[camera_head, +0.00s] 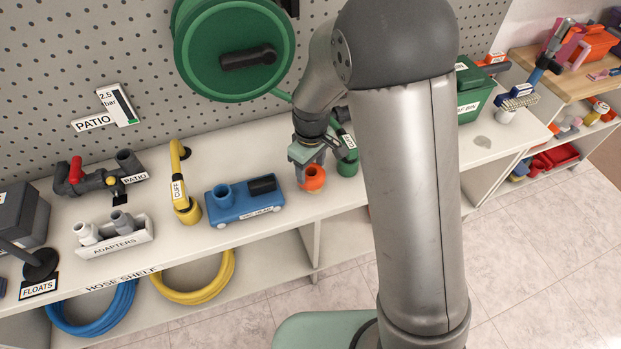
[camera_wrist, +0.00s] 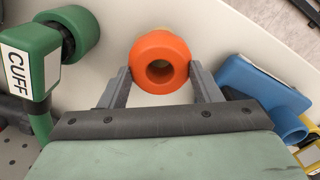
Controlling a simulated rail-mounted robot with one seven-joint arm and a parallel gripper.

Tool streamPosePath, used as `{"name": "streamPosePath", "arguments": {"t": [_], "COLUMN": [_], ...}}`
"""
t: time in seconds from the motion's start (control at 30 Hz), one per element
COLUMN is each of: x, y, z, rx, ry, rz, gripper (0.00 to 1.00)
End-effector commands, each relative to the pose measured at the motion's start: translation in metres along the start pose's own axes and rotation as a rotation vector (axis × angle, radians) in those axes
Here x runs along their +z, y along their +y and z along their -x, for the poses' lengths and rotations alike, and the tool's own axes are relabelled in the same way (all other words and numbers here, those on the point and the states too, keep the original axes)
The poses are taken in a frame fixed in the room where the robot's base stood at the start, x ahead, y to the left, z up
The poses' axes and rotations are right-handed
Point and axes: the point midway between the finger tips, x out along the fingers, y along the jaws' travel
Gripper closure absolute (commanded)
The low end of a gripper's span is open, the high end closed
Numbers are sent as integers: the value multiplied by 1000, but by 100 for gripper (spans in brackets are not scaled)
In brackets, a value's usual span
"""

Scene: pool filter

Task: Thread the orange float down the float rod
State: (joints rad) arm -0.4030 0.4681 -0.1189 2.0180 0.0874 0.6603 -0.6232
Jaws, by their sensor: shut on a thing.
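My gripper (camera_head: 307,160) is shut on the orange float (camera_head: 314,180), over the white shelf, right of the blue cleaner. The wrist view shows the float (camera_wrist: 160,43) as a thick ring between the two grey fingers (camera_wrist: 161,80), its hole facing the camera. I cannot tell whether it touches the shelf.
A green CUFF fitting (camera_head: 347,157) is close on the right. The pegboard with a green reel (camera_head: 225,60) rises behind. Hose coils hang below the shelf.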

Motion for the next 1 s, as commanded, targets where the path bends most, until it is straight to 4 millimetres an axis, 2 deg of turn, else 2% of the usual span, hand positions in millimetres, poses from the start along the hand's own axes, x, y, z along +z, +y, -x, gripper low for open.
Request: {"name": "streamPosePath", "arguments": {"t": [0.33,0.83,1.0], "x": [0,0,0], "y": [0,0,0], "z": [12,62,68], "rx": [0,1,0], "ry": [1,1,1], "rz": [0,0,0], "gripper": [70,70,70]}}
